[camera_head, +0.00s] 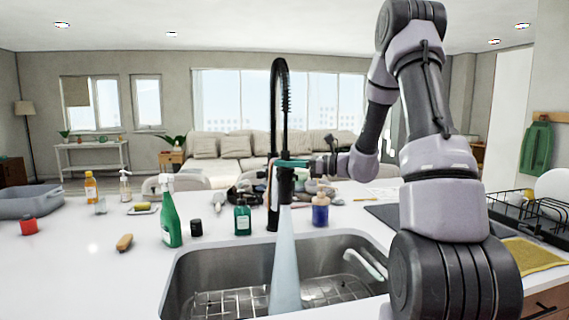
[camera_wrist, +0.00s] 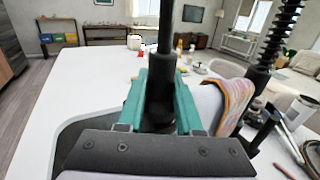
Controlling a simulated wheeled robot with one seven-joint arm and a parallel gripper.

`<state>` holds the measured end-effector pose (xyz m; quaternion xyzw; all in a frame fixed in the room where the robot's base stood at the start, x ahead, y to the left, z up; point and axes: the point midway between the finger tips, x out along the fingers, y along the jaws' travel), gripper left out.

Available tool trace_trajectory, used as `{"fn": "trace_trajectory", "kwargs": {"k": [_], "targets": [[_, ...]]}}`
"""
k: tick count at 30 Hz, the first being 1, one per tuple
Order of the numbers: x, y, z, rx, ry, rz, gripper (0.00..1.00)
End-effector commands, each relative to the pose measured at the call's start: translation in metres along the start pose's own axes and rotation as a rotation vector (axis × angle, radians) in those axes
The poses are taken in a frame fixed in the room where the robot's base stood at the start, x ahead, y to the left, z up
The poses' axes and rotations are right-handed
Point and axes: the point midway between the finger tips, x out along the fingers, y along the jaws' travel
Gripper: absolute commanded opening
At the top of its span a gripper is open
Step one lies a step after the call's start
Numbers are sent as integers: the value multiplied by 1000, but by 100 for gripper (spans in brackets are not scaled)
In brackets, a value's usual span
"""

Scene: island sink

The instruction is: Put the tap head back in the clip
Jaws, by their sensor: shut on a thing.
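The black tap (camera_head: 281,90) arches up behind the sink, its hose wrapped in a spring. My gripper (camera_head: 292,163) has teal fingers shut around the black tap head (camera_head: 285,188), which hangs upright over the sink. A pale stream of water (camera_head: 285,260) widens from the head down into the basin. In the wrist view the teal fingers (camera_wrist: 160,100) close on the black tap head (camera_wrist: 158,108), with the hose (camera_wrist: 166,30) rising above. The spring-wrapped column (camera_wrist: 276,45) stands apart to the right. I cannot make out the clip clearly in either view.
The sink (camera_head: 330,265) has a metal rack inside. A green spray bottle (camera_head: 169,215), a green soap bottle (camera_head: 242,218) and a blue bottle (camera_head: 320,209) stand around it. A striped cloth (camera_wrist: 236,100) is close right of my fingers. A dish rack (camera_head: 515,210) stands right.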

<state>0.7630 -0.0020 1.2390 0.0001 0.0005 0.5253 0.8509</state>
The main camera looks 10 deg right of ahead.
Motion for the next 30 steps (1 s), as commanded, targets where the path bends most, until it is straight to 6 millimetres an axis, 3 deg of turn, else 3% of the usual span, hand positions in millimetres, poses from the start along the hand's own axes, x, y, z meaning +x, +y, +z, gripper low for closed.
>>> {"fn": "trace_trajectory", "kwargs": {"k": [12,13,15,26,30], "targets": [[2,3,-8,0,-1,-5,0],[2,3,-8,0,0,-5,42],[2,3,-7,0,0,-4,64],[2,3,-4,-2,0,-4,64],[-16,2,-5,0,0,-9,64]]}}
